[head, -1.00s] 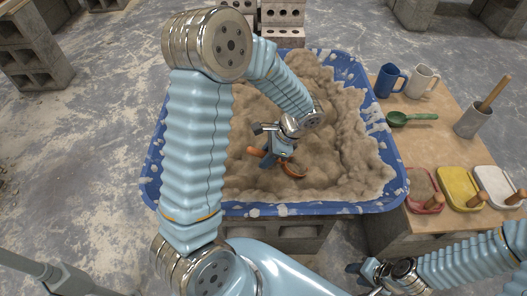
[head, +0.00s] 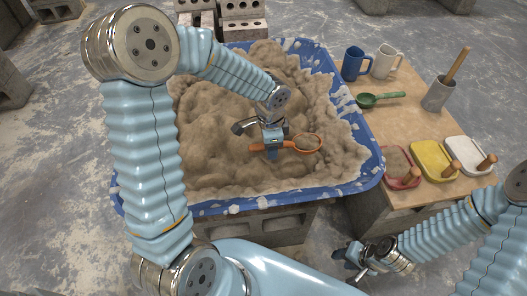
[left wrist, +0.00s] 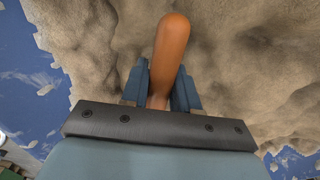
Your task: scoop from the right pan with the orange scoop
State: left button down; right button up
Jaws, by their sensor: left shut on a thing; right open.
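The orange scoop (head: 291,144) is over the sandy mortar (head: 215,130) in the large blue tub (head: 345,189). Its round bowl points right, with sand-coloured material inside the orange rim. My left gripper (head: 271,143) is shut on the scoop's handle, which also shows between the fingers in the left wrist view (left wrist: 172,45). Only one big tub is in view; to its right are a red pan (head: 400,168), a yellow pan (head: 431,165) and a white pan (head: 467,156). My right gripper (head: 354,259) is open and empty at the bottom, in front of the table.
The wooden table (head: 400,125) at right also holds a blue mug (head: 354,64), a white mug (head: 385,63), a green scoop (head: 380,99) and a grey cup (head: 437,95) with a wooden-handled tool. Concrete blocks (head: 244,15) stand behind the tub.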

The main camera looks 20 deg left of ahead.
pick_arm(q)
notch_tip(320, 180, up, 4)
jog(key=shift+s+a+f+p, duration=0.1)
jog(key=shift+f+p, duration=0.15)
jog(key=shift+p, duration=0.95)
jog(key=shift+r, duration=0.4)
jog(key=shift+s+a+r+p, duration=0.1)
jog(key=shift+a+r, duration=0.05)
jog(key=shift+r, duration=1)
jog(key=shift+s+a+r+p, duration=0.1)
jog(key=shift+r, duration=1.05)
jog(key=shift+s+a+r+p, duration=0.1)
jog(key=shift+a+r, duration=0.05)
jog(key=shift+r, duration=1)
